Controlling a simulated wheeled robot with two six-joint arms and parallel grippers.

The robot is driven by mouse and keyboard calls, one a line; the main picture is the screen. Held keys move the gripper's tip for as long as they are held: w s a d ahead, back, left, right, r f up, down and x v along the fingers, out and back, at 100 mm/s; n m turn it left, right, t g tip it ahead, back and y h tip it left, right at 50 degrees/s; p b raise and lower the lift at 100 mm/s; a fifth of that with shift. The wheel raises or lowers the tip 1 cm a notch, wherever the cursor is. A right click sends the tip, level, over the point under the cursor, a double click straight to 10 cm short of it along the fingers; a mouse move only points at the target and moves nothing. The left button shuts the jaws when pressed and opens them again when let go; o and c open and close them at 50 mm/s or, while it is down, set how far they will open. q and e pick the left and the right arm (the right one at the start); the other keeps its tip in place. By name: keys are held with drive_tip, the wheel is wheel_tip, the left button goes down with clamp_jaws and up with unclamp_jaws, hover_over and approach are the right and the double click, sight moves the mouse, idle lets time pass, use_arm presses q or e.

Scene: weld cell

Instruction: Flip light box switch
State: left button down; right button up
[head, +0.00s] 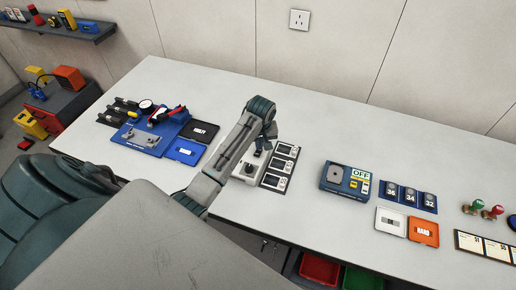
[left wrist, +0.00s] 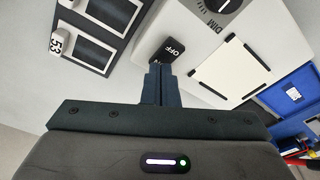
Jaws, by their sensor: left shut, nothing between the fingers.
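The light box is a white box on the bench (head: 250,178), partly hidden by my left arm in the head view. In the left wrist view the light box (left wrist: 196,42) shows a dial (left wrist: 222,4) marked DIM, a pale panel with black clips (left wrist: 232,72), and a black switch (left wrist: 168,49) marked OFF. My left gripper (head: 263,146) is over the box, pointing down. In the left wrist view its shut, empty fingers (left wrist: 160,70) end right at the near edge of the switch; I cannot tell whether they touch it. My right gripper is out of view.
Display units (head: 280,167) stand close right of the box. A blue box with an OFF sign (head: 334,185) is further right, beside number blocks (head: 409,197). A blue fixture (head: 150,137) and black tray (head: 199,132) lie left. The bench behind is clear.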

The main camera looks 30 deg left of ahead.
use_arm(q)
wheel_tip(320, 180, up, 6)
drive_tip(key=shift+r, duration=0.25)
idle(0.4)
idle(0.4)
